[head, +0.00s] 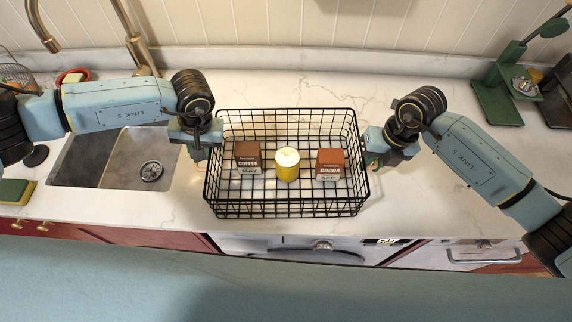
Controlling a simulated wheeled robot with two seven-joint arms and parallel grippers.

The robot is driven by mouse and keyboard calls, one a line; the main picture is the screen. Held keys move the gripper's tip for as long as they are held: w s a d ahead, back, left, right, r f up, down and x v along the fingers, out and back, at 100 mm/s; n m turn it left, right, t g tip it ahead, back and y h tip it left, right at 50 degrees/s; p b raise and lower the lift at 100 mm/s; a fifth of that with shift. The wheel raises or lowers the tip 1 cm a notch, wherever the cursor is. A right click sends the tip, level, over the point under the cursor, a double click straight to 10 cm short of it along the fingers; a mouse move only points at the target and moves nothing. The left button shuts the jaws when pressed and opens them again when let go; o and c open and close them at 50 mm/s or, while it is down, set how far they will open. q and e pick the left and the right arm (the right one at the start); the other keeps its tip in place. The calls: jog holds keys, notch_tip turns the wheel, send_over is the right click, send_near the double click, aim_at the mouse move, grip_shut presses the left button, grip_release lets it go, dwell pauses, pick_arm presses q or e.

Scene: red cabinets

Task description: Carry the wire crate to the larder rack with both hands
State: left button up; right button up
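The black wire crate (290,208) is in the middle of the head view, over the white counter near its front edge. It looks level; I cannot tell whether its base touches the counter. Inside stand a brown coffee box (248,158), a yellow tin with a pale lid (287,166) and a red-brown cocoa box (329,163). My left gripper (201,150) is at the crate's left end wall, and my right gripper (372,157) is at its right end wall. The fingertips are small and partly hidden, so their grip on the wire is unclear. The larder rack is not in view.
A sink (112,158) with a brass tap (140,55) lies left of the crate. A sponge (14,191) sits at the far left. A green scale-like stand (500,95) is at the back right. The counter behind the crate is clear.

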pick_arm(q)
jog(key=shift+f, duration=0.2)
pick_arm(e)
jog(key=shift+f, duration=0.2)
pick_arm(q)
grip_shut()
pick_arm(e)
grip_shut()
pick_arm(q)
jog(key=shift+w+r, duration=0.1)
jog(key=shift+r, duration=0.15)
pick_arm(e)
jog(key=shift+w+r, duration=0.1)
jog(key=shift+r, duration=0.15)
